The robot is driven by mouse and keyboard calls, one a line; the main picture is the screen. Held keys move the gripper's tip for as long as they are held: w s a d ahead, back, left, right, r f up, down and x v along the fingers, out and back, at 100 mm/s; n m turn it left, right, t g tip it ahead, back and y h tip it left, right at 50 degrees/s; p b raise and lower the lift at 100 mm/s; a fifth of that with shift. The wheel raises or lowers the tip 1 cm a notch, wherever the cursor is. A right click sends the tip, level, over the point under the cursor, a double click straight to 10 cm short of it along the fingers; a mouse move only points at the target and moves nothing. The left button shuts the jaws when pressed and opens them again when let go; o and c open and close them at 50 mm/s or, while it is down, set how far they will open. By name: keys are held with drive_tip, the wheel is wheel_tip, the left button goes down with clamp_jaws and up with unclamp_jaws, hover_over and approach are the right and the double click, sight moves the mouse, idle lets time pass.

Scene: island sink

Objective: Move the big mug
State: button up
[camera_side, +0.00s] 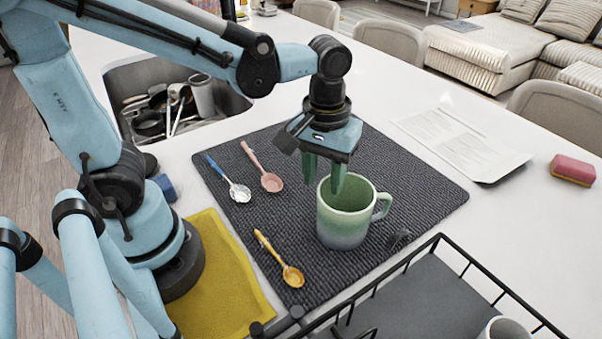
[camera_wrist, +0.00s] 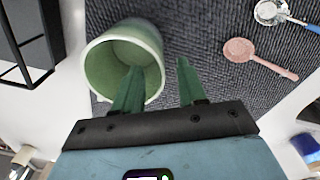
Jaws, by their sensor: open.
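The big mug (camera_side: 345,225) is green at the top and fades to grey-blue at the base. It stands upright on the dark ribbed mat (camera_side: 420,180), with its handle to the right in the side view. My gripper (camera_side: 324,178) is open and points down at the mug's far-left rim. In the wrist view the mug (camera_wrist: 98,62) lies to the left. There the left finger of my gripper (camera_wrist: 158,78) overlaps the mug's opening and the right finger is outside it, over the mat. I cannot tell whether either finger touches the wall.
A pink spoon (camera_side: 270,181), a blue-handled spoon (camera_side: 239,192) and a yellow spoon (camera_side: 291,275) lie on the mat. A black wire rack (camera_side: 437,238) stands in front. A yellow cloth (camera_side: 222,280), filled sink (camera_side: 235,100), papers (camera_side: 465,143) and a red sponge (camera_side: 572,170) surround the mat.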

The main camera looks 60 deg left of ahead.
drive_tip(key=shift+f, duration=2.85)
clamp_jaws()
